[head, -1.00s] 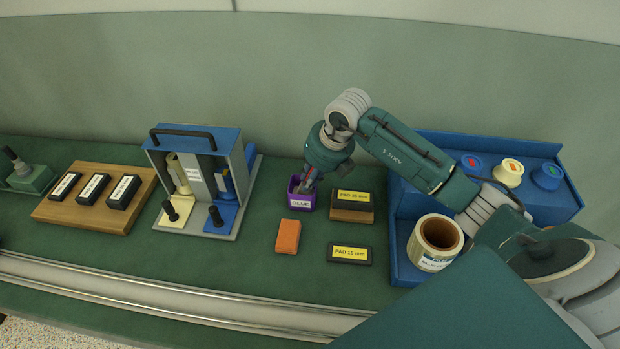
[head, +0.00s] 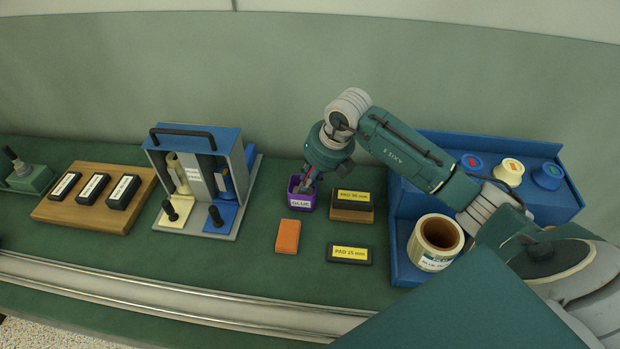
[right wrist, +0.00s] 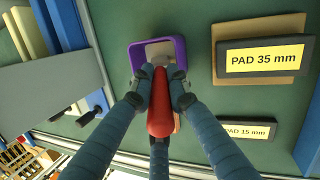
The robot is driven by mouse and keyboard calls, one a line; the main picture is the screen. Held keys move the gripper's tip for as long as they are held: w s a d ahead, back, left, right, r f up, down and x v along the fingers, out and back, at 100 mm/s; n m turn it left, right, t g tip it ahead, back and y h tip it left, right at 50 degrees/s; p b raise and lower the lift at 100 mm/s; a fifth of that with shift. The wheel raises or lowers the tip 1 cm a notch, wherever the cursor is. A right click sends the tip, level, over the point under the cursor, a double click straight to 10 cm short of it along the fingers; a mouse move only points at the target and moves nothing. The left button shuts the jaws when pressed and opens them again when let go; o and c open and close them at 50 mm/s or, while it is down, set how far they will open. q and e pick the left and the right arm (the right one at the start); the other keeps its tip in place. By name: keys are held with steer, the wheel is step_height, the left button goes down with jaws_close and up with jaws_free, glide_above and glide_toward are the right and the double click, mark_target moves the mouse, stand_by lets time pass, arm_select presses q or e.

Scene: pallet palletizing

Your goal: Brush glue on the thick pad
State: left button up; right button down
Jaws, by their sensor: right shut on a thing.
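The purple glue pot (head: 301,202) stands on the green table, and its rim also shows in the right wrist view (right wrist: 180,50). My right gripper (head: 309,182) is over the pot, shut on the red handle of the brush (right wrist: 160,119). The brush's pale end is inside the pot's rim. The thick pad, labelled PAD 35 mm (head: 354,197), lies on a wooden block just right of the pot; it also shows in the right wrist view (right wrist: 265,59). The thin pad, labelled PAD 15 mm (head: 350,254), lies nearer the front. My left gripper is out of view.
An orange block (head: 288,236) lies in front of the pot. A blue-and-grey stand (head: 240,133) with a handle is to the left, beside a wooden board (head: 49,211) with black blocks.

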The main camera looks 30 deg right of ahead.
steer(key=shift+r+p, duration=2.25)
steer(key=shift+r, duration=1.2)
